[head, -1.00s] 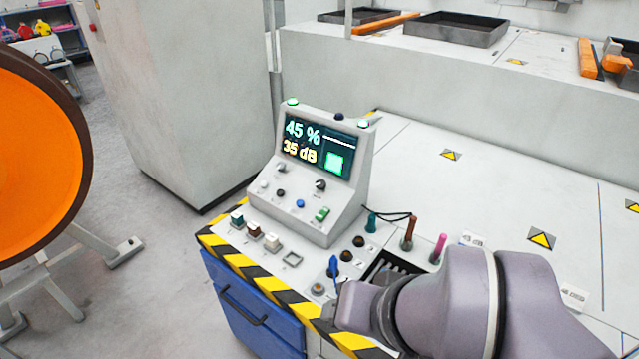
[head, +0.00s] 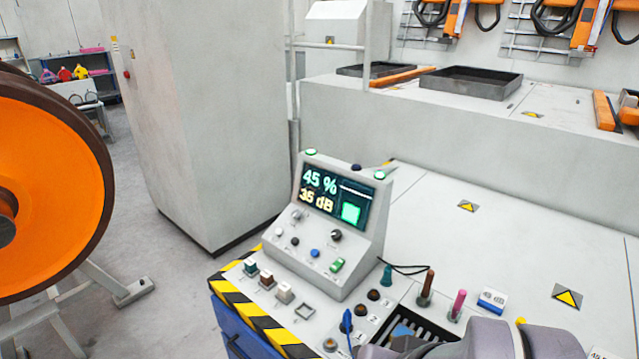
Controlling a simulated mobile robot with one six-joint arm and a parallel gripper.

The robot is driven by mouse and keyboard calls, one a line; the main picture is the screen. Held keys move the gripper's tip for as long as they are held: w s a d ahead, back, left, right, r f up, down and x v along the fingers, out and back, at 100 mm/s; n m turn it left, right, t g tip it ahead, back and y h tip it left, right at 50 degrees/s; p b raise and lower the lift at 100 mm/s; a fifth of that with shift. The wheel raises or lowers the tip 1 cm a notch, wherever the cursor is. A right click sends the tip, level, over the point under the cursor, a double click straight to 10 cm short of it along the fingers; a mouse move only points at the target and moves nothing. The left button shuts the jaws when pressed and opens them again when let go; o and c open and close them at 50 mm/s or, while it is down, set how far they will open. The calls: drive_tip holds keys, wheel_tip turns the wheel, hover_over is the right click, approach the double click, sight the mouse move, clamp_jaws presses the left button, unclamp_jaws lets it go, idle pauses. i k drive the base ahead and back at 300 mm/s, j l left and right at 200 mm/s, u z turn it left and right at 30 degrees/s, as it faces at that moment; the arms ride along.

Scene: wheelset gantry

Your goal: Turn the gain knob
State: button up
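A grey console (head: 352,262) with a sloped face stands on the bench. Its screen (head: 337,199) reads 45 % and what looks like 35 dB. Below the screen are a black knob (head: 336,236) at the right, a pale knob (head: 297,215) at the upper left, a small dark knob (head: 294,241), a blue button (head: 315,253) and a green switch (head: 337,265). Their labels are too small to read, so I cannot tell which is the gain knob. My purple-grey arm shows at the bottom right, below and right of the console. My gripper's fingers are not visible.
An orange wheel (head: 50,190) is at the left. The white bench top (head: 500,245) is largely clear.

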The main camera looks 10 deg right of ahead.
sight(337, 234)
drive_tip(key=j, duration=0.7)
drive_tip(key=k+j+z, duration=0.1)
drive_tip(key=j, duration=0.55)
drive_tip(key=i+j, duration=0.55)
drive_tip(key=i+j+z, duration=0.15)
drive_tip(key=i+j, duration=0.35)
drive_tip(key=i, duration=0.25)
drive_tip(key=i+l, duration=0.15)
drive_tip(key=i, duration=0.1)
